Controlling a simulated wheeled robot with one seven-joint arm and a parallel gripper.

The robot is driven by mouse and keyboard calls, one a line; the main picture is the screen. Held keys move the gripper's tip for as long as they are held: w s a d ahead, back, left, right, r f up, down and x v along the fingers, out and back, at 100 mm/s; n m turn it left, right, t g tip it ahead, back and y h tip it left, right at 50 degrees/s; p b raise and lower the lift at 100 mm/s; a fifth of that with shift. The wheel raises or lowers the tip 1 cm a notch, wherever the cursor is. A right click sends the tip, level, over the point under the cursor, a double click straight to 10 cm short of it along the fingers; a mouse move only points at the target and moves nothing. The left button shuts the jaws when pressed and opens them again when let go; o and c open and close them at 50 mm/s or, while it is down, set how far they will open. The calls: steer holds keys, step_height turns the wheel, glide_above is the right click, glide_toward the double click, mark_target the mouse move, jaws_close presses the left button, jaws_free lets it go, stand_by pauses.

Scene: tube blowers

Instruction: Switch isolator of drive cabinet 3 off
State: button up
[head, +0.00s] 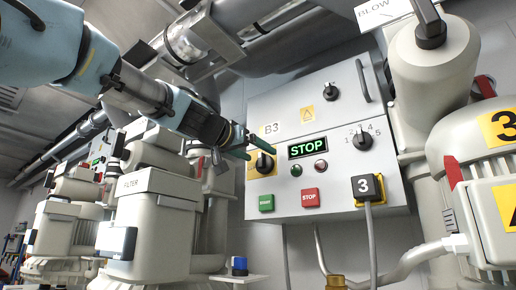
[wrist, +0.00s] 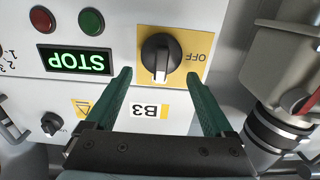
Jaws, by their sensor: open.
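The drive cabinet (head: 352,205) is labelled B3, with a black "3" tag at its lower right. Its isolator is a black rotary knob (head: 264,164) on a yellow plate at the cabinet's left. In the wrist view, which is upside down, the knob (wrist: 160,57) has its white mark pointing down, towards the B3 label, and the word OFF (wrist: 195,57) stands to its right. My gripper (head: 262,153) is open, its green fingers reaching to the knob. In the wrist view the fingertips (wrist: 159,75) lie either side of the knob, apart from it; their depth is unclear.
A green STOP display (head: 308,148) and two lamps sit right of the isolator. Green (head: 266,202) and red STOP (head: 310,197) buttons are below. A selector knob (head: 360,138) is further right. A large motor marked 3 (head: 480,150) stands at the right, filter housings (head: 150,215) at the left.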

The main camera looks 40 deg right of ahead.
steer(key=shift+w+d, duration=0.15)
steer(key=shift+d, duration=0.35)
steer(key=c, duration=1.3)
